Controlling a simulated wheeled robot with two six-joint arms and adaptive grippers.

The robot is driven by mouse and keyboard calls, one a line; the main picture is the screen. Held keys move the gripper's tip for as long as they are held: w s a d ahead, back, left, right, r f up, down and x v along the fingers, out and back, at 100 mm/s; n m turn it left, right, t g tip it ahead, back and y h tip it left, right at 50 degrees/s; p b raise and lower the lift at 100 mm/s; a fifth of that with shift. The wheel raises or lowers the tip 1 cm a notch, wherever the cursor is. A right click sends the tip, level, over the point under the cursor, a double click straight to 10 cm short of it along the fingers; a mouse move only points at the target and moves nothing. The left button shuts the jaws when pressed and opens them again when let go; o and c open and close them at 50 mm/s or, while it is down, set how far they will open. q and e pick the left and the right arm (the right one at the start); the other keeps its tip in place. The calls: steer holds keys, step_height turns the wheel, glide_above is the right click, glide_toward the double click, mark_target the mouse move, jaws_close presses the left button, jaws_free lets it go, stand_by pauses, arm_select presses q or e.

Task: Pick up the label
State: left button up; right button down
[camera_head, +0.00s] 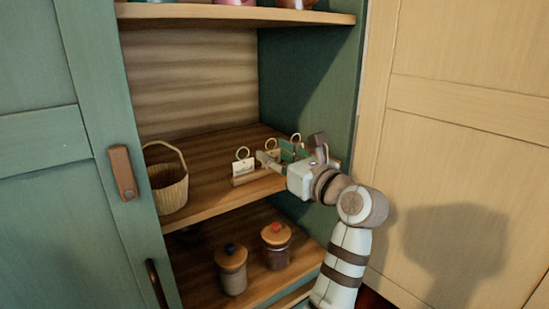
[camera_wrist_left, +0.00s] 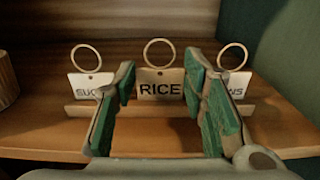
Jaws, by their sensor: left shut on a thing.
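The RICE label (camera_wrist_left: 160,88) is a small cream card with a ring on top, in the middle of the wrist view. It stands upright in the wooden holder strip (camera_wrist_left: 160,111), between two other labels. My left gripper (camera_head: 278,156) reaches over the shelf from the right, with green-padded fingers. In the head view the gripper partly hides this label. A label reading SU, the rest hidden, (camera_wrist_left: 87,87) stands left, and a partly hidden label (camera_wrist_left: 238,82) stands right.
A woven basket (camera_head: 168,186) stands on the shelf's left. Two jars with wooden lids (camera_head: 232,270) (camera_head: 276,247) stand on the shelf below. An upper shelf (camera_head: 235,14) is overhead. A green cabinet wall (camera_head: 305,85) stands close to the right.

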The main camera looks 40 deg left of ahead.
arm_select(q)
step_height(320, 180, up, 20)
steer(key=p, duration=0.1)
steer(key=shift+f, duration=0.15)
stand_by(0.3)
